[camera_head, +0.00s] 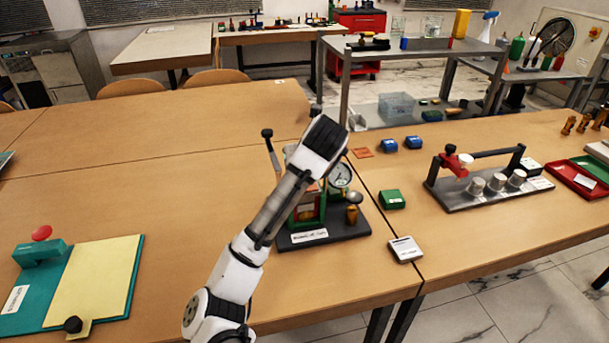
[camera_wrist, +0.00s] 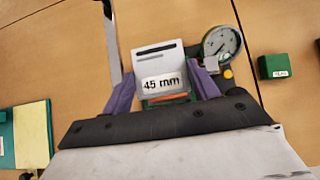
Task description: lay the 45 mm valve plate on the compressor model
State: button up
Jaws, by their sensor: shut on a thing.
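My gripper (camera_wrist: 163,78) is shut on the 45 mm valve plate (camera_wrist: 158,56), a pale plate with dark slots and a label reading "45 mm". A purple finger shows on each side of it. The rig with a round gauge, which looks like the compressor model, stands on a dark base (camera_head: 345,229) under and behind my arm. Its green frame (camera_head: 322,212) shows partly, and its gauge (camera_wrist: 222,42) is right of the plate in the wrist view. In the head view my arm hides the gripper and plate. I cannot tell whether the plate touches the rig.
A lever (camera_head: 271,152) stands up at the rig's left. A small green box (camera_head: 391,199) and a pale labelled block (camera_head: 405,248) lie to its right. A rack with silver cylinders (camera_head: 476,186) is farther right. A teal board (camera_head: 135,262) lies at left; table between is clear.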

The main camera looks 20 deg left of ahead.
jog(key=shift+f, duration=2.4)
jog(key=shift+f, duration=0.1)
jog(key=shift+f, duration=0.15)
jog(key=o, duration=0.9)
jog(key=shift+c, duration=0.2)
jog(key=shift+r, duration=0.25)
jog(key=v, duration=1.2)
